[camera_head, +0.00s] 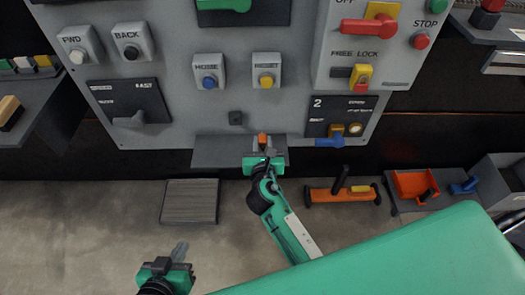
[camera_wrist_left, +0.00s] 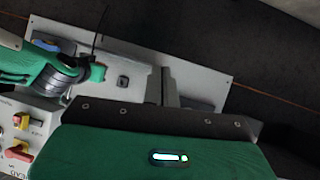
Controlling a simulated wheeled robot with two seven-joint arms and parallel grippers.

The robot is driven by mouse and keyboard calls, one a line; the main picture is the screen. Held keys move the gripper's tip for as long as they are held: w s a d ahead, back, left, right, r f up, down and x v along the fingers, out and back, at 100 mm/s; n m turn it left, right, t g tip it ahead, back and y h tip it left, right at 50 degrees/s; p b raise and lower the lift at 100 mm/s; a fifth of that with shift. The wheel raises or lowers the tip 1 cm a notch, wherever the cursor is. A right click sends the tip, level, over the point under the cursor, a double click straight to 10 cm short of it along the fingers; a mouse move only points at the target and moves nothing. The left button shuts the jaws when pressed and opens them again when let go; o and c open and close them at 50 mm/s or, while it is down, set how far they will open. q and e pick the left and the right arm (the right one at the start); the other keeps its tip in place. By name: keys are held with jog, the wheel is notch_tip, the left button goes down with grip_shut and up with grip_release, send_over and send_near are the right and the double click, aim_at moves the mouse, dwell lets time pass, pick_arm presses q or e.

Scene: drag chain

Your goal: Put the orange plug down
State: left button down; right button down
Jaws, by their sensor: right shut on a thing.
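The orange plug (camera_head: 262,139) is small and sits upright at the tip of my right gripper (camera_head: 263,152). The right gripper is shut on it, over or at the small grey shelf (camera_head: 215,151) under the control panel. I cannot tell whether the plug touches the shelf. My left gripper (camera_head: 179,251) is at the bottom left, low in front of the panel, apart from the plug. Its fingers (camera_wrist_left: 164,86) are close together, with nothing seen between them. In the left wrist view the plug is too small to make out clearly.
The panel (camera_head: 180,85) carries several buttons and switches just above the shelf. A grey ribbed plate (camera_head: 190,201) lies on the floor. An orange tool (camera_head: 343,193) and a grey tray with an orange bin (camera_head: 413,185) lie to the right. The left floor is clear.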

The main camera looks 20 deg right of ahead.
notch_tip(320, 180, down, 2)
jog(key=shift+f+b, duration=0.1)
jog(key=shift+b, duration=0.3)
pick_arm(q)
jog(key=shift+w+d+r+t+h, duration=0.15)
jog(key=shift+d+t+h, duration=0.25)
jog(key=shift+d, duration=0.2)
jog(key=shift+s+d+r+t+h, duration=0.1)
jog(key=shift+d+t+h, duration=0.2)
jog(key=shift+d+t, duration=0.25)
pick_arm(e)
jog(key=shift+f, duration=0.4)
pick_arm(q)
jog(key=shift+d, duration=0.1)
pick_arm(e)
jog(key=shift+f, duration=0.15)
jog(key=c, duration=1.2)
grip_release()
jog(key=shift+o, duration=0.2)
